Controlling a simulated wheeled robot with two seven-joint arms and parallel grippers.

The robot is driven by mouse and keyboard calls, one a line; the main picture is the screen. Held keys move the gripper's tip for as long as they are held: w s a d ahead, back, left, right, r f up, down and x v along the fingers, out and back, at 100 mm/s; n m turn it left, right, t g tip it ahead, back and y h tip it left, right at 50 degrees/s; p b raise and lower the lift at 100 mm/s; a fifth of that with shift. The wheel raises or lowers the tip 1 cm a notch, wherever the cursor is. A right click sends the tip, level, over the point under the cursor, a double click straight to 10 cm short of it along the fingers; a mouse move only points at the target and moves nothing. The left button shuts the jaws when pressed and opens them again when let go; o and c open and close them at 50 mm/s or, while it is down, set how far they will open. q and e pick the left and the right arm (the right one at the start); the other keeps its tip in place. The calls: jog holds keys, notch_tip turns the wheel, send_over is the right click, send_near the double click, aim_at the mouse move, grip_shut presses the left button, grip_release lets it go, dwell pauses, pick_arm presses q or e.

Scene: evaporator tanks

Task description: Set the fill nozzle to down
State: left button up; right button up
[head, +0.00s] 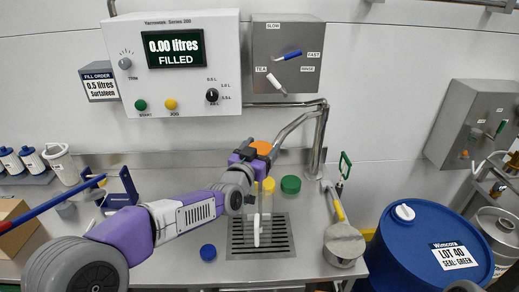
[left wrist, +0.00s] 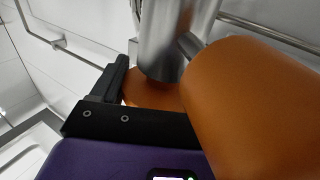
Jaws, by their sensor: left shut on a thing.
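The fill nozzle is a bent steel pipe (head: 297,126) that comes down from the wall behind the counter and ends in an orange part (head: 262,147). My left gripper (head: 252,151) is at that end and shut on the nozzle. In the left wrist view a large orange cylinder (left wrist: 255,95) and a steel tube (left wrist: 172,45) fill the middle and right. A black finger (left wrist: 112,85) lies beside them. My gripper hides much of the nozzle's end in the head view, so its outlet direction is unclear. My right gripper is not in view.
A green lid (head: 290,184) and a blue cap (head: 208,251) lie on the counter. A control box (head: 180,90) reads 0.00 litres. A blue drum (head: 420,245) stands right.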

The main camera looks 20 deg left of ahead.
pick_arm(q)
jog(key=shift+f, duration=0.6)
jog(key=o, duration=1.5)
jog(key=shift+d, duration=0.15)
jog(key=shift+r, duration=0.1)
jog(key=shift+s+r, duration=0.1)
jog(key=shift+s, duration=0.45)
jog(key=s, duration=0.6)
jog(key=shift+s+a+p, duration=0.2)
jog(key=shift+a+p, duration=0.15)
jog(key=shift+a, duration=0.05)
